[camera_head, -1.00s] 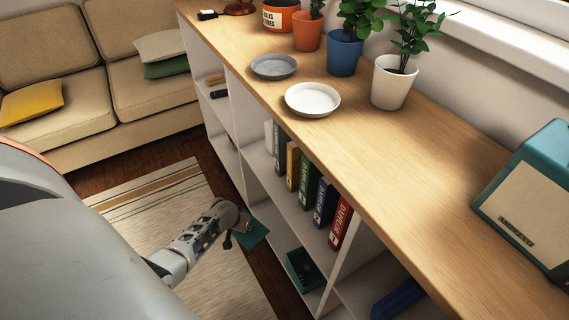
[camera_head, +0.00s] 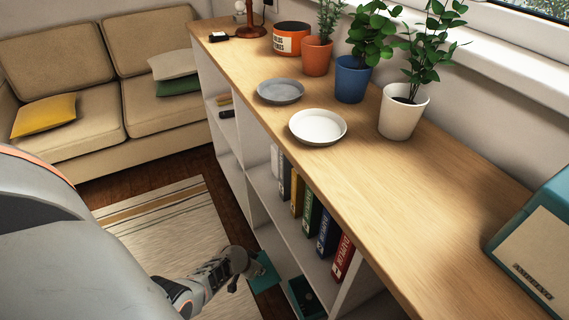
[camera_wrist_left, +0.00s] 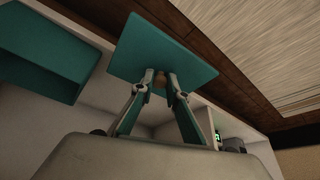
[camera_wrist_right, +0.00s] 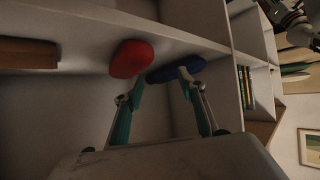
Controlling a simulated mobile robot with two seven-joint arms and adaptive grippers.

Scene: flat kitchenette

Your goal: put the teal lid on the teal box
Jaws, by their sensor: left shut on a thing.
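The teal lid (camera_head: 265,271) is a flat square plate, held just outside the low shelf in the head view. It also shows in the left wrist view (camera_wrist_left: 165,45). My left gripper (camera_head: 247,266) is shut on the lid's small round knob (camera_wrist_left: 160,82). The open teal box (camera_head: 305,298) stands in a lower shelf compartment, to the right of the lid and apart from it. In the left wrist view the box (camera_wrist_left: 42,55) is at upper left; its far part is cut off. My right gripper (camera_wrist_right: 160,82) is open, seen only in its wrist view, with nothing between its fingers.
The shelf unit's wooden top (camera_head: 420,220) holds a white plate (camera_head: 318,127), a grey plate (camera_head: 280,91) and several potted plants. Binders (camera_head: 326,230) stand above the box's compartment. A red object (camera_wrist_right: 131,58) and a blue object (camera_wrist_right: 178,70) lie beyond my right fingertips.

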